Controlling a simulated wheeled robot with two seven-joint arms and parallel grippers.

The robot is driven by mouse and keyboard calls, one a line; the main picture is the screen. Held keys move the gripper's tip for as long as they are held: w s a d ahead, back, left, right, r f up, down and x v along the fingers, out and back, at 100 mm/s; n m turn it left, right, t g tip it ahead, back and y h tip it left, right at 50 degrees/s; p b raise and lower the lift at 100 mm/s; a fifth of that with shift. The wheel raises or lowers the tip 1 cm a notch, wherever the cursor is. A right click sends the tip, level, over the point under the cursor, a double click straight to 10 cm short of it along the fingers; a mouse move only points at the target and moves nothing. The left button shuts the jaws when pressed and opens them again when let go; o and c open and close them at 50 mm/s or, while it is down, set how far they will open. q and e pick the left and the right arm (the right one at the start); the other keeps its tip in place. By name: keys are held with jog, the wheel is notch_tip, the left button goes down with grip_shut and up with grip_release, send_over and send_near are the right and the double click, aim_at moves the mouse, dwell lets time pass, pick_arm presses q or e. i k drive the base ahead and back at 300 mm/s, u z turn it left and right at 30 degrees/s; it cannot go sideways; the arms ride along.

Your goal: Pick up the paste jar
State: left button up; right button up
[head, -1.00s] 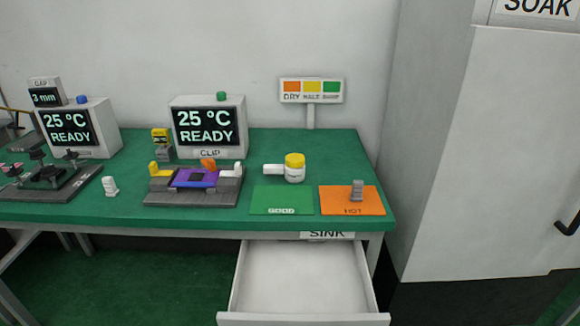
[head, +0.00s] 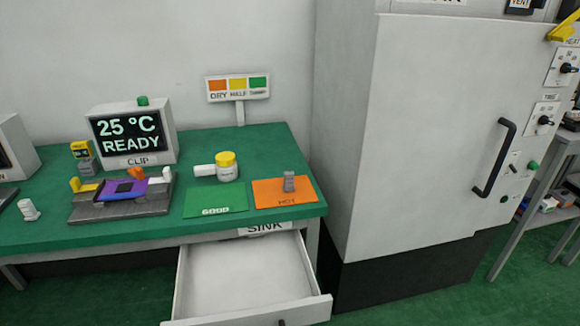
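The paste jar (head: 227,168) is a small white jar with a yellow lid. It stands upright on the green table (head: 270,150), just behind the green mat marked GOOD. A white cylinder-like piece (head: 204,170) lies at its left side; I cannot tell whether it is part of the jar. Neither of my grippers is in the head view.
An orange HOT mat (head: 265,198) with a grey piece (head: 289,182) lies right of the green mat (head: 215,203). A CLIP fixture (head: 125,195) stands left. An open SINK drawer (head: 245,275) juts out below. A tall grey cabinet (head: 420,130) stands right.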

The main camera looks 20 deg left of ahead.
aim_at(224, 174)
jog(key=z, duration=2.15)
jog(key=k, duration=1.6)
jog(key=u, duration=2.65)
jog(key=i, duration=0.25)
